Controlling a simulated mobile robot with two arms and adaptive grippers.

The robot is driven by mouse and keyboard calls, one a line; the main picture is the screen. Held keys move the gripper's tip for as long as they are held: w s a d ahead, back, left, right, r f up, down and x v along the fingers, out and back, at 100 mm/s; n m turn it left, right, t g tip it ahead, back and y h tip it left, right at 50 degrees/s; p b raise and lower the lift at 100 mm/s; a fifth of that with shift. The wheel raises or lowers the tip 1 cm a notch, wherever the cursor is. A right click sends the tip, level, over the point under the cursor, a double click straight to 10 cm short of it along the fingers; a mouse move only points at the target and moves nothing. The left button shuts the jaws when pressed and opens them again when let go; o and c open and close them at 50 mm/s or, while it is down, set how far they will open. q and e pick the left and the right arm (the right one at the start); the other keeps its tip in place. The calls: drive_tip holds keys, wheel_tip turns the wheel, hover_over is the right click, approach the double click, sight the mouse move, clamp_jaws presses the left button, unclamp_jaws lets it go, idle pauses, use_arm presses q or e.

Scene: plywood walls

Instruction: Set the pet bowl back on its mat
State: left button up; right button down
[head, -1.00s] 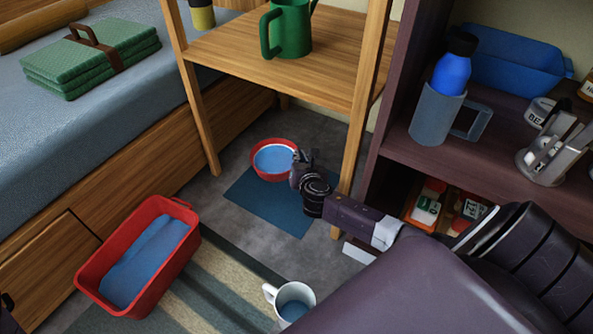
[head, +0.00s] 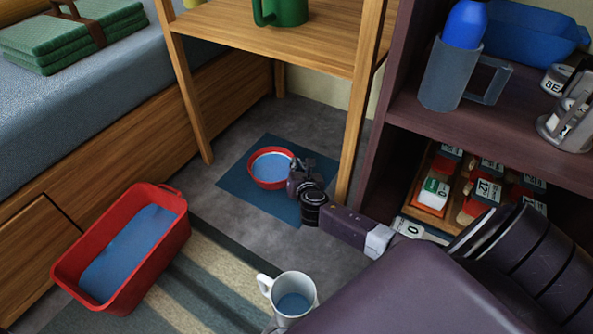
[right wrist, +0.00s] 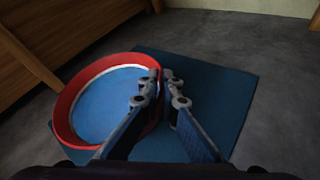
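The red pet bowl (head: 271,168) with blue water inside is over the blue mat (head: 238,180) under the wooden shelf. In the head view its outline falls within the mat, towards the far side. My right gripper (head: 299,167) is at the bowl's right rim. In the right wrist view the two fingers (right wrist: 161,78) close around the rim of the bowl (right wrist: 63,112), one inside and one outside. The mat (right wrist: 218,95) shows to the right of the bowl. I cannot tell if the bowl touches the mat. My left gripper is not in view.
A wooden shelf post (head: 359,110) stands just right of the gripper. A red tub (head: 165,245) and a white mug (head: 290,295) stand nearer on the floor and striped rug. A dark shelf unit (head: 400,150) is on the right, the bed (head: 90,110) on the left.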

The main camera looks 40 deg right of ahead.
wheel_tip(320, 180, down, 3)
drive_tip(key=shift+b, duration=1)
drive_tip(key=shift+r, duration=0.1)
drive_tip(key=c, duration=2.6)
unclamp_jaws()
drive_tip(key=shift+f, duration=0.25)
drive_tip(key=o, duration=0.4)
drive_tip(key=shift+o, duration=0.2)
drive_tip(key=shift+r, duration=0.1)
